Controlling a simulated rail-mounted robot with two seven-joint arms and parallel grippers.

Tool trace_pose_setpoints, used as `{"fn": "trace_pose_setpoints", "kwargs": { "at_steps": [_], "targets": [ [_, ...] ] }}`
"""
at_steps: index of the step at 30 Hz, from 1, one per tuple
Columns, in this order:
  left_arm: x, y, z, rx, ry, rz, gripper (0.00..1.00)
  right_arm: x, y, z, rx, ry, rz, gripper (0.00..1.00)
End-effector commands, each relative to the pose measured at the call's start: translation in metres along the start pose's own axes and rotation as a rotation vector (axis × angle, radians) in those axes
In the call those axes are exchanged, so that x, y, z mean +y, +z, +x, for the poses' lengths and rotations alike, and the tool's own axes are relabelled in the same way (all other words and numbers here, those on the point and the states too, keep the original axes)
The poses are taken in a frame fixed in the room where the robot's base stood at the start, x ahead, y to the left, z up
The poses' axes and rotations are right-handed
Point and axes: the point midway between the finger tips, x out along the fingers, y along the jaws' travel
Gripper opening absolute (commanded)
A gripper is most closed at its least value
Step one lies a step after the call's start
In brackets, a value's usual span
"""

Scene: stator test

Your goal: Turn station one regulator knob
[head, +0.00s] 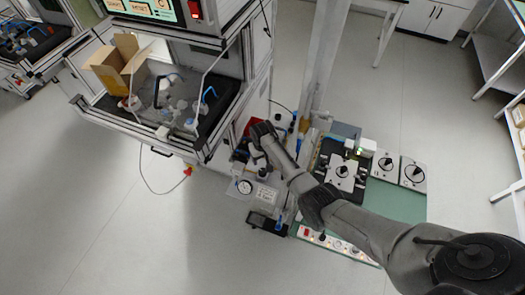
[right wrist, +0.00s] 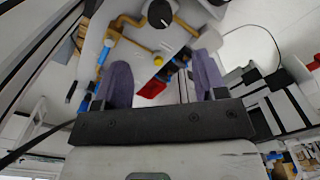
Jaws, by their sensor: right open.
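My right gripper (head: 258,137) reaches from the lower right to the station beside the test cabinet. In the right wrist view its two grey-purple fingers (right wrist: 162,68) are apart with nothing held between them. A round black knob with a white mark (right wrist: 160,13), which looks like the regulator knob, sits beyond the fingertips near the top edge, apart from them. Brass-coloured pipes (right wrist: 128,22) run beside it. In the head view I cannot make out the knob; my gripper and wrist cover part of that station. My left gripper is not in view.
A test cabinet (head: 185,140) with an open front stands left of the gripper. A green-topped bench (head: 400,203) with several dial boxes (head: 412,173) lies under and right of my arm. The floor at lower left is clear.

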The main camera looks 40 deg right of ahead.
Motion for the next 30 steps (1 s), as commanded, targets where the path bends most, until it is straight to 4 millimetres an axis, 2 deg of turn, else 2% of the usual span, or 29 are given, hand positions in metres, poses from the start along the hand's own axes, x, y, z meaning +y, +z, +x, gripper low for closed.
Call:
{"fn": "trace_pose_setpoints", "kwargs": {
  "at_steps": [3,9,30],
  "targets": [
    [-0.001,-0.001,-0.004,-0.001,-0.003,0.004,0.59,0.000,0.000,-0.014,0.000,0.000,0.000,0.65],
    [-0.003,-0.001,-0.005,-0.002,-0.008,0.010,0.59,0.000,0.000,-0.024,-0.001,0.000,0.000,0.65],
    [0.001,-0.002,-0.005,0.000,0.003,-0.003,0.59,0.000,0.001,-0.025,-0.005,0.002,-0.025,0.65]
  ]
}}
